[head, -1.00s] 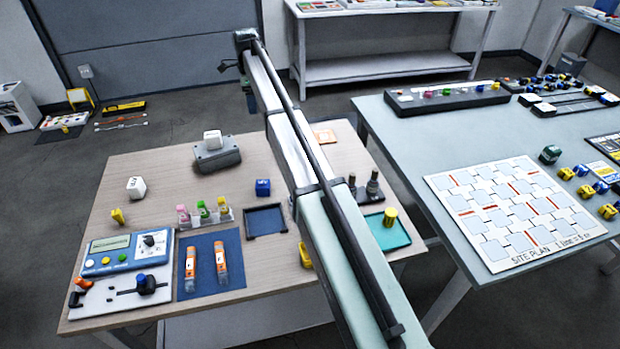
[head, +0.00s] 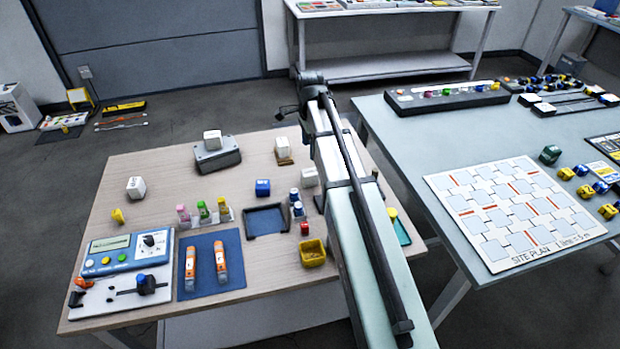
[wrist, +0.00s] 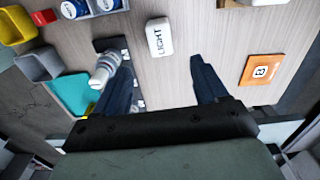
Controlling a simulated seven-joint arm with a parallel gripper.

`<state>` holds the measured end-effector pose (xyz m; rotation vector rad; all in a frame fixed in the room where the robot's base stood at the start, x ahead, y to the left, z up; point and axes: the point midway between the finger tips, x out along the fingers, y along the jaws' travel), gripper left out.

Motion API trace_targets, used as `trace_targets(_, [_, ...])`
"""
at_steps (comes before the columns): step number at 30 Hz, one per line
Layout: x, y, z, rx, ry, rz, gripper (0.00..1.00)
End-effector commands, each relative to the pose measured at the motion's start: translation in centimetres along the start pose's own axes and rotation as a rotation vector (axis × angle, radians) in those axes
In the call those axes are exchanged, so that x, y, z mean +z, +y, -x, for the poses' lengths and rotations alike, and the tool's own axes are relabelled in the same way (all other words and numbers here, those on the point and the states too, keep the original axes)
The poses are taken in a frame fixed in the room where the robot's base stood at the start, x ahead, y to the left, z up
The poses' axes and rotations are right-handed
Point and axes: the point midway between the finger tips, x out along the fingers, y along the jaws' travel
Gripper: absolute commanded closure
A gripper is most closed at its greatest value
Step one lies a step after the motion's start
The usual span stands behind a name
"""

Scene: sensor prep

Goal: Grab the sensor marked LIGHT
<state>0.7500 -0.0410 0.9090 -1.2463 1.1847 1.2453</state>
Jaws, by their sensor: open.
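The white sensor block marked LIGHT (wrist: 159,37) lies on the wooden table in the wrist view, just beyond my fingertips and between their lines. My gripper (wrist: 161,63) is open, with nothing between its two dark fingers. A white block beside my arm in the head view (head: 309,177) appears to be the same sensor; its lettering is not readable there. My gripper is hidden behind my arm in the head view.
A dark stand with a grey-white vial (wrist: 105,70) is close to my left finger. An orange square tile (wrist: 262,69) lies to the right. Blue-capped jars (head: 296,203), a red block (head: 305,228) and a yellow bin (head: 312,252) stand nearby. A teal tray (wrist: 70,92) is left.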

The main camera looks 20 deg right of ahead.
Motion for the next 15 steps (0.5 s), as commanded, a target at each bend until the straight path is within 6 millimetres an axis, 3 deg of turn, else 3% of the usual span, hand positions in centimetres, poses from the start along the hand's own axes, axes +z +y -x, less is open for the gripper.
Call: trace_targets(15, [0.0, 0.0, -7.1, 0.001, 0.000, 0.000, 0.28])
